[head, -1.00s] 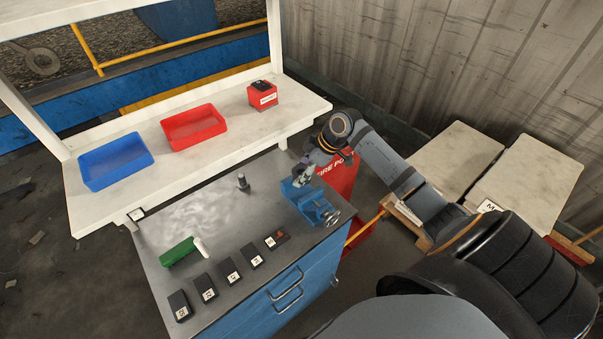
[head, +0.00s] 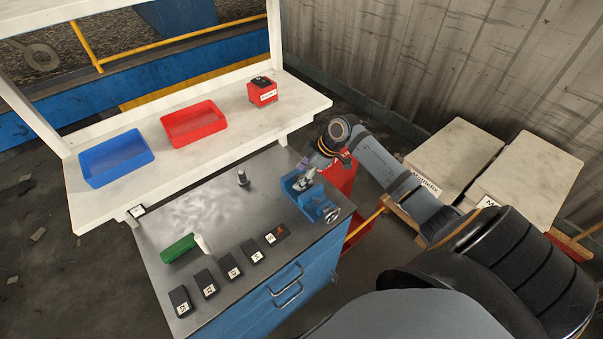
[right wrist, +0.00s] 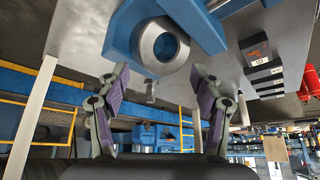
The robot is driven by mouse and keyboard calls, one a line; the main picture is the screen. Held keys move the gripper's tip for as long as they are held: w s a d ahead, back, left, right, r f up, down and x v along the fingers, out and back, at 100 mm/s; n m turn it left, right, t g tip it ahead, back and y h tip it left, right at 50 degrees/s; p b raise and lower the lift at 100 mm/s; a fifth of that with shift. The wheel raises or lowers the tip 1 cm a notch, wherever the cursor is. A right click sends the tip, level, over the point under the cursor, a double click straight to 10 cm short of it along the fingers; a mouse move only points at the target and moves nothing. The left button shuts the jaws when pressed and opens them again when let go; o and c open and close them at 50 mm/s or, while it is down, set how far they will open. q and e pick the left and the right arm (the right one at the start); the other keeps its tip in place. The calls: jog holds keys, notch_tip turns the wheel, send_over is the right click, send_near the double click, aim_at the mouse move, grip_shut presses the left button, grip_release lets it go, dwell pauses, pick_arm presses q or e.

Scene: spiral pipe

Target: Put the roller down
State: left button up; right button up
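A grey metal ring-shaped part, apparently the roller (right wrist: 165,46), sits at the blue vise (head: 322,210) on the workbench. It shows end-on in the right wrist view, against the vise (right wrist: 210,32). My right gripper (right wrist: 160,105) is open, its fingers apart on either side below the ring in that view, with nothing between the fingertips. In the head view my right gripper (head: 304,180) is right at the vise and hides part of it. A small dark metal cylinder (head: 242,178) stands upright on the bench. My left gripper is not in view.
A green holder (head: 178,249) with a white piece lies near a row of black labelled blocks (head: 205,283) on the bench. Behind, a white shelf holds a blue tray (head: 115,158), a red tray (head: 193,124) and a red box (head: 262,91). The bench centre (head: 205,212) is clear.

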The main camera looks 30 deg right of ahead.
jog(key=shift+o, duration=0.5)
jog(key=shift+r, duration=0.35)
jog(key=v, duration=1.2)
jog(key=shift+r+p, duration=0.4)
jog(key=shift+w, duration=0.1)
